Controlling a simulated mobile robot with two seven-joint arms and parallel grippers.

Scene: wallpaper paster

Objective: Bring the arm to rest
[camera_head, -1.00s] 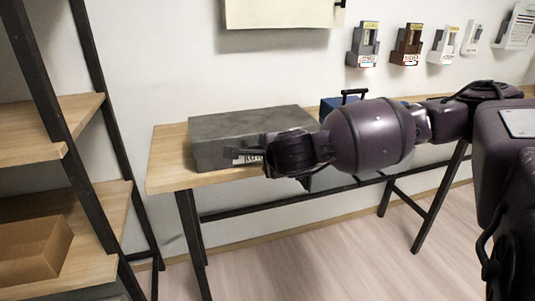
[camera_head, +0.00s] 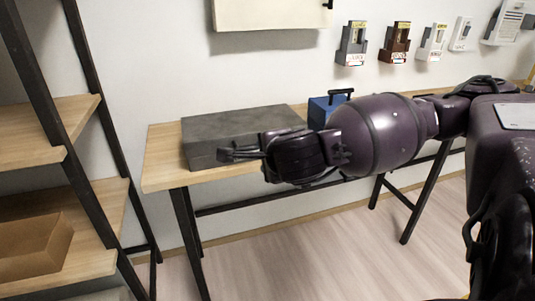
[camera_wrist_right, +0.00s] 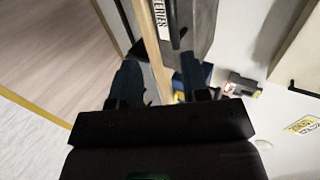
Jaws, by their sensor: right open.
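My right arm comes in from the right in the head view and reaches across in front of the table. Its gripper (camera_head: 238,154) is in front of the grey box (camera_head: 238,124), overlapping its front face in the picture. I cannot tell the gap between them in depth. In the right wrist view the two dark fingers of the right gripper (camera_wrist_right: 162,82) stand apart, with nothing held between them. The grey box (camera_wrist_right: 205,30) with a lettered label shows beyond them. My left gripper is not in view.
The wooden table (camera_head: 158,163) carries the grey box and a blue case (camera_head: 319,109). A shelf rack (camera_head: 40,135) with a cardboard box (camera_head: 35,248) stands at left. Several small holders (camera_head: 395,43) hang on the wall. The floor (camera_head: 330,240) before the table is clear.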

